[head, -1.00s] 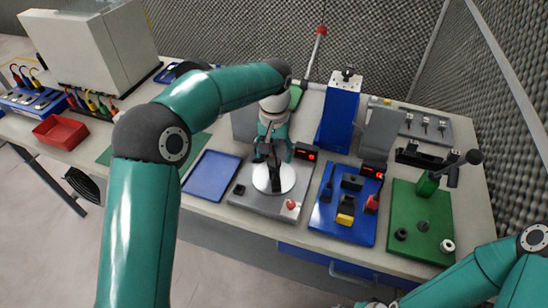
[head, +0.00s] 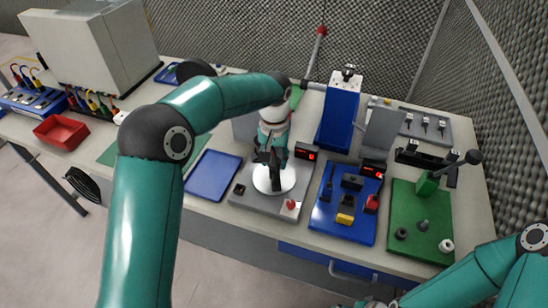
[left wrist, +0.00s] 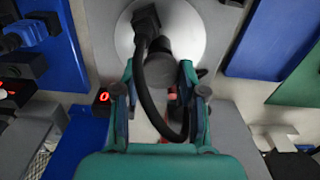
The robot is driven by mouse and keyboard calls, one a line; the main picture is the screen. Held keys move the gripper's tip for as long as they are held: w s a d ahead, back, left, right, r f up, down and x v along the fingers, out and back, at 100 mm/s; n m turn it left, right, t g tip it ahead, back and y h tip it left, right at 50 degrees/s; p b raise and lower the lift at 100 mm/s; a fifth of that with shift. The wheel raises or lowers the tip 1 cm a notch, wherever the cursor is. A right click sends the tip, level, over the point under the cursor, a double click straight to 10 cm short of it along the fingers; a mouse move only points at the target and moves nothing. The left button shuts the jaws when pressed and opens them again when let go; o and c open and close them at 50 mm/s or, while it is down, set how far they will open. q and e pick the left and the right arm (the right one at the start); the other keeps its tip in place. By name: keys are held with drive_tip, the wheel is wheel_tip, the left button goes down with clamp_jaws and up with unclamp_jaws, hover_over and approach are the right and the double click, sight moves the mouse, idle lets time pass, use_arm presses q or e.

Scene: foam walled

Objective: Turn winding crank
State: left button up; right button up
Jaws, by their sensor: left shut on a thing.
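The winding crank is a white round disc (head: 288,184) on a grey base plate (head: 245,203), with dark parts standing over it. My left gripper (head: 267,153) is above the disc, pointing down. In the left wrist view the gripper (left wrist: 160,82) has its fingers on either side of a dark round knob (left wrist: 160,68) and is shut on it. The white disc (left wrist: 188,28) lies behind the knob. A black curved piece loops from a dark block on the disc past the fingers; I cannot tell what it belongs to. My right gripper is not in view; only its arm shows at lower right.
A red heart-shaped knob (head: 291,205) and a red-digit display (head: 307,152) are close to the disc. A blue board (head: 325,220) and a green board (head: 405,250) with fittings lie to the right. An empty blue tray (head: 212,175) lies left; a red bin (head: 60,130) is farther left.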

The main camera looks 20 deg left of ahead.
sight(274, 161)
use_arm(q)
drive_tip(key=shift+n, duration=0.7)
drive_tip(key=shift+n+b, duration=0.7)
drive_tip(key=shift+n, duration=1.2)
drive_tip(key=shift+n+b, duration=0.5)
drive_tip(key=shift+n, duration=2)
drive_tip(key=shift+n, duration=0.4)
drive_tip(key=o, duration=1.1)
drive_tip(key=shift+o, duration=0.2)
drive_tip(key=shift+r, duration=0.1)
wheel_tip(274, 161, up, 12)
